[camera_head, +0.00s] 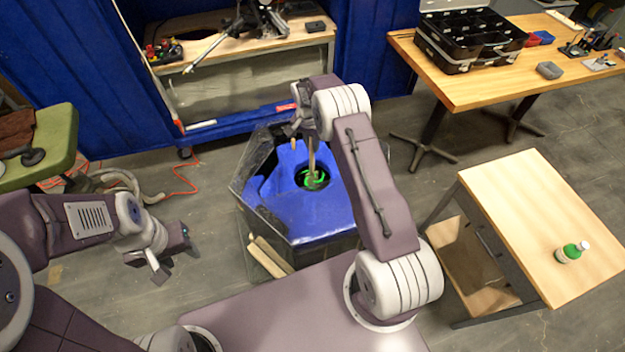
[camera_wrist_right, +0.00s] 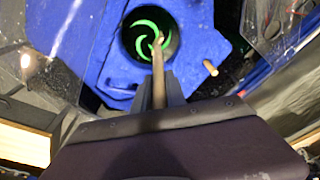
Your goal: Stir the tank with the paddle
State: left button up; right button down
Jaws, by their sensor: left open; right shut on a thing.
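The tank (camera_head: 313,215) stands on the floor in the middle of the head view, with a bright blue inside and clear, dark-edged walls. A round dark opening in the blue holds a green swirl-shaped rotor (camera_head: 312,180), which also shows in the right wrist view (camera_wrist_right: 146,38). My right gripper (camera_head: 308,130) is above the tank, shut on the paddle (camera_head: 312,158), a thin wooden stick. The paddle points down at the opening, and in the right wrist view its tip (camera_wrist_right: 158,42) overlaps the rotor. I cannot tell its depth. My left gripper (camera_head: 170,252) is open and empty, left of the tank.
A short wooden peg (camera_wrist_right: 210,68) stands out beside the opening. A workbench with a black case (camera_head: 470,40) is behind. An orange cord (camera_head: 180,183) lies on the floor at left.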

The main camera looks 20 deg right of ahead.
jog(key=s, duration=0.1)
jog(key=s+a+p, duration=0.1)
jog(key=s, duration=0.1)
jog(key=s+a, duration=0.1)
jog(key=shift+s, duration=0.2)
jog(key=shift+w+d, duration=0.35)
jog(key=shift+d, duration=0.3)
jog(key=shift+w+d, duration=0.35)
jog(key=shift+d, duration=0.35)
jog(key=shift+w+d, duration=0.35)
jog(key=shift+d, duration=0.3)
